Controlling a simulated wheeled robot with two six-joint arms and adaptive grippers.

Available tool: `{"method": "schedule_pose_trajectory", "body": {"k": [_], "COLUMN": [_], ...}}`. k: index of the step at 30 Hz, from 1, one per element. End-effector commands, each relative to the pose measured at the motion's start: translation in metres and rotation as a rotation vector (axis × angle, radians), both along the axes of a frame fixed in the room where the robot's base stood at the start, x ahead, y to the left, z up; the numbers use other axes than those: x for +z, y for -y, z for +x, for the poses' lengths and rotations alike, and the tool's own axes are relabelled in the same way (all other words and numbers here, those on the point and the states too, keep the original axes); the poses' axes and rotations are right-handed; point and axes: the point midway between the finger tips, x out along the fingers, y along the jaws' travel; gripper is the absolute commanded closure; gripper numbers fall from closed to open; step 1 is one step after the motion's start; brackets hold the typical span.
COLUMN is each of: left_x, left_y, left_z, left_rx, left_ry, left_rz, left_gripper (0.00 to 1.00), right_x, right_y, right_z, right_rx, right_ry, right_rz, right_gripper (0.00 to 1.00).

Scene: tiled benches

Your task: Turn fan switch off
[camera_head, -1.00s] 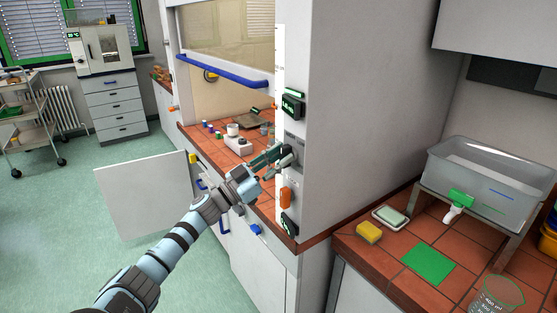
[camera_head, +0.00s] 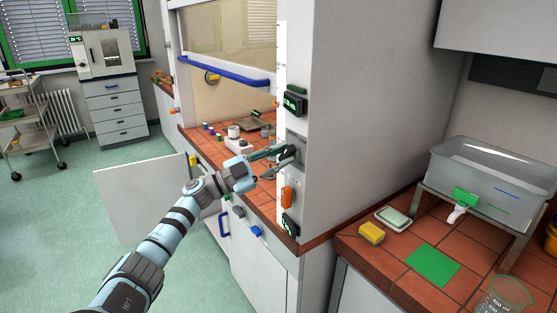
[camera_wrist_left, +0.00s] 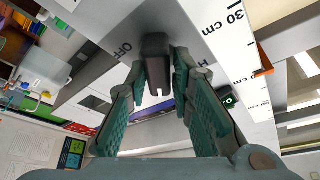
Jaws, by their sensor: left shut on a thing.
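The fan switch, a dark grey knob (camera_wrist_left: 155,62), sits on the pale front post of the fume hood. Lettering reading OFF shows to its left in the left wrist view, with part of another label to its right. My left gripper (camera_head: 282,159) has reached the post. Its teal fingers (camera_wrist_left: 158,80) are shut on the knob, one on each side. In the head view the fingers partly hide the knob. My right gripper is in no view.
The blue sash handle (camera_head: 222,73) is at the left.

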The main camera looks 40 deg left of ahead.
Motion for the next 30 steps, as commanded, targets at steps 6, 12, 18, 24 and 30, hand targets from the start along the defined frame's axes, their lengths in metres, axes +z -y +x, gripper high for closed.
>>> {"method": "schedule_pose_trajectory", "body": {"k": [6, 12, 18, 24, 30], "left_x": [0.002, 0.0022, 0.0027, 0.0022, 0.0018], "left_y": [0.0014, 0.0011, 0.0009, 0.001, 0.0013], "left_z": [-0.0003, -0.0004, -0.0005, -0.0007, -0.0008], "left_rx": [-0.005, -0.003, -0.002, -0.002, -0.003], "left_ry": [0.044, 0.082, 0.122, 0.159, 0.194], "left_rz": [0.124, 0.248, 0.377, 0.505, 0.623], "left_gripper": [1.0, 1.0, 1.0, 1.0, 1.0], "right_x": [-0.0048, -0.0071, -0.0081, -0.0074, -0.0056], "right_y": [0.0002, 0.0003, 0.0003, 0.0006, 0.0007], "right_z": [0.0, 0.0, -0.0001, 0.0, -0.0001], "right_rx": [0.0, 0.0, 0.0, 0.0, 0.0], "right_ry": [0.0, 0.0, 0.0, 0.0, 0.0], "right_rz": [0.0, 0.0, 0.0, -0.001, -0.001], "right_gripper": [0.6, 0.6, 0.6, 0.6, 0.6]}}
